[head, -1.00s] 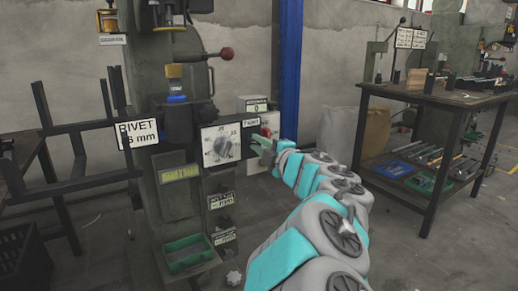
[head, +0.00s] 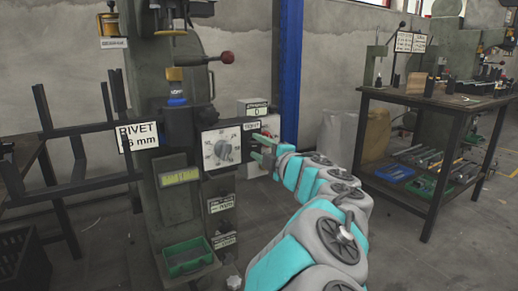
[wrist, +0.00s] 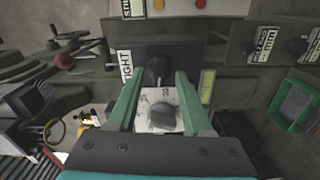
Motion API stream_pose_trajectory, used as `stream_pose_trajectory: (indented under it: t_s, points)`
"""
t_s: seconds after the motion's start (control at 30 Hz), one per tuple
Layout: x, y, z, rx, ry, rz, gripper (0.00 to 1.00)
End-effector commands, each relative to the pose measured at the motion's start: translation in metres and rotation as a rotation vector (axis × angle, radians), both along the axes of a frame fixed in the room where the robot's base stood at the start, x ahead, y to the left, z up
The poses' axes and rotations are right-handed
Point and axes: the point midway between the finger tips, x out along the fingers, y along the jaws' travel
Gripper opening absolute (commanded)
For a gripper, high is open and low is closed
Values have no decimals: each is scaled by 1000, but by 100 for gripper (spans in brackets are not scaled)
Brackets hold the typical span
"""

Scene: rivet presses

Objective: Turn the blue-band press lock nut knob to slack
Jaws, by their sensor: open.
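The blue-band press (head: 150,110) stands left of centre in the head view, with its blue band (head: 177,100) below a brass-coloured collar. A dark plate with a "TIGHT" label (head: 250,126) sits right of the white dial. In the wrist view a black knob (wrist: 157,71) sits on this plate beside the sideways "TIGHT" label (wrist: 125,66). My gripper (head: 259,149) is open at the plate. In the wrist view its green fingertips (wrist: 158,77) lie either side of the black knob; contact cannot be told. The knob is hidden in the head view.
A white dial with a grey knob (head: 222,149) is left of my gripper. A control box with a red button (head: 257,138) is behind it. A red-ball lever (head: 227,57) is above and a green tray (head: 188,256) below. A workbench (head: 440,100) stands right.

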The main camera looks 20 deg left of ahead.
Motion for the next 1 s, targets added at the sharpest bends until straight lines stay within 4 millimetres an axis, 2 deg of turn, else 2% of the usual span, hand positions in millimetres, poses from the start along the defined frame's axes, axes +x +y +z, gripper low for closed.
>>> stream_pose_trajectory:
  t_s: [0.37, 0.8, 1.0]
  points:
    - [-7, -8, 1, -1, -1, 1, 50]
    - [-45, -53, 0, -1, -1, -2, 50]
    - [-51, -60, -1, 0, 1, 0, 50]
